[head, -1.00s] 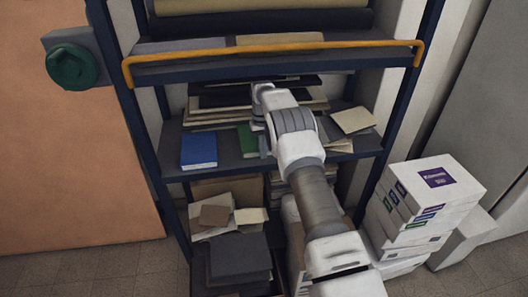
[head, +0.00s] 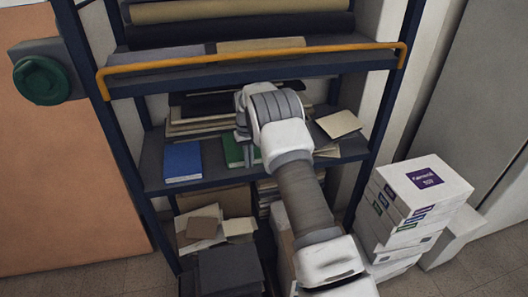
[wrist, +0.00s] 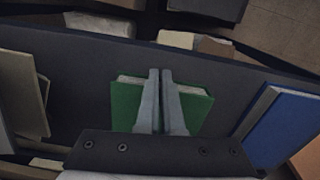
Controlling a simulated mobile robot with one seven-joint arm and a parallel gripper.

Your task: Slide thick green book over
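The thick green book (head: 234,150) lies on the middle shelf, partly hidden behind my gripper in the head view. In the wrist view the green book (wrist: 126,101) shows on both sides of my fingers. My gripper (wrist: 160,72) has its two fingers close together, pointing over the middle of the book with nothing visible between them. In the head view my gripper (head: 249,156) is at the right part of the book. I cannot tell whether the fingers touch it.
A blue book (head: 182,161) lies left of the green one, with a gap of bare shelf between. Stacked boards (head: 200,126) lie behind. A beige book (head: 339,123) is at the right. An orange rail (head: 250,53) crosses the shelf above. White boxes (head: 420,190) stand at lower right.

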